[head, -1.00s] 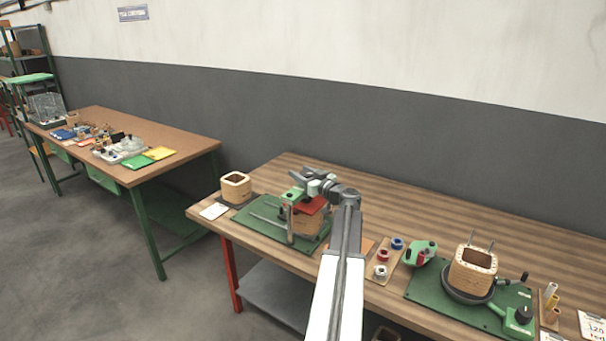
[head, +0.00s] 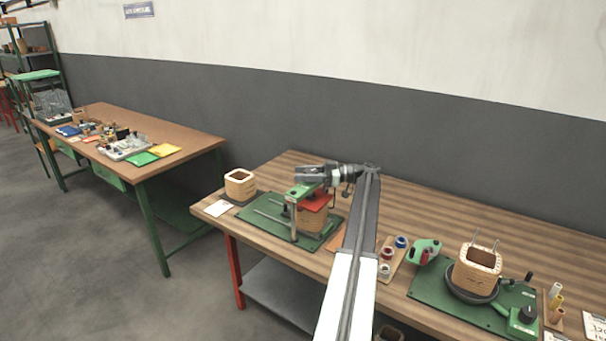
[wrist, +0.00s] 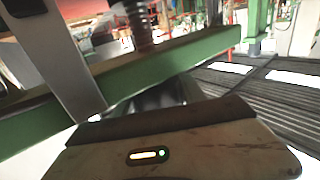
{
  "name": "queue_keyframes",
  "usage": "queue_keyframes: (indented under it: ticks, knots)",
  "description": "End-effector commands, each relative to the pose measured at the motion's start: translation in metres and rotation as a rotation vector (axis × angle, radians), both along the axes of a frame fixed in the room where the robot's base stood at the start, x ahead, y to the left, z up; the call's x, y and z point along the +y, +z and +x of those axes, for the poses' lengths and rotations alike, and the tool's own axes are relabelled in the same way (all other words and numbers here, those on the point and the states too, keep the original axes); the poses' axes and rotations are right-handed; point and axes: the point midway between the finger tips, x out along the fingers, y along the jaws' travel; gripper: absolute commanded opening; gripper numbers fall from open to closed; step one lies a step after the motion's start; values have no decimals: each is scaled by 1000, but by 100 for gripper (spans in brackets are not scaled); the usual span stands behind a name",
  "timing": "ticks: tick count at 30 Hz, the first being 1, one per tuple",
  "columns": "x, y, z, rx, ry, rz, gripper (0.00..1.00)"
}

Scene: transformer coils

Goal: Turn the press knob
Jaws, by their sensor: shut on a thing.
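The press (head: 293,215) stands on a green base plate with upright posts, a green crossbeam and a red plate over a wooden coil block (head: 312,216). My gripper (head: 312,178) is at the top of the press, above the crossbeam, and is shut. The press knob is hidden by my gripper in the head view. In the wrist view the green crossbeam (wrist: 190,52), a grey post (wrist: 62,50) and the threaded spindle (wrist: 140,25) are close. The jaw tips are dark there, and their hold on the knob is not clearly seen.
A wooden coil block (head: 240,186) stands left of the press. Coloured spools (head: 385,254), a green tool (head: 424,252) and a winding stand (head: 430,284) with another coil block are to the right on the same bench. A second table (head: 190,135) stands at left.

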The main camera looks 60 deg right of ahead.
Motion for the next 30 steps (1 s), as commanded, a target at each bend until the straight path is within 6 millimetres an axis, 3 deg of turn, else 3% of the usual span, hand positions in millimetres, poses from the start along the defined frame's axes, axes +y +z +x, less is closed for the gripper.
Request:
queue_keyframes:
  ticks: [10,27,28,30]
  knots:
    - [2,0,-2,-1,148,1,6]
    - [4,0,-3,-1,178,1,6]
    - [4,0,-3,-1,178,1,49]
    - [4,0,-3,-1,178,1,68]
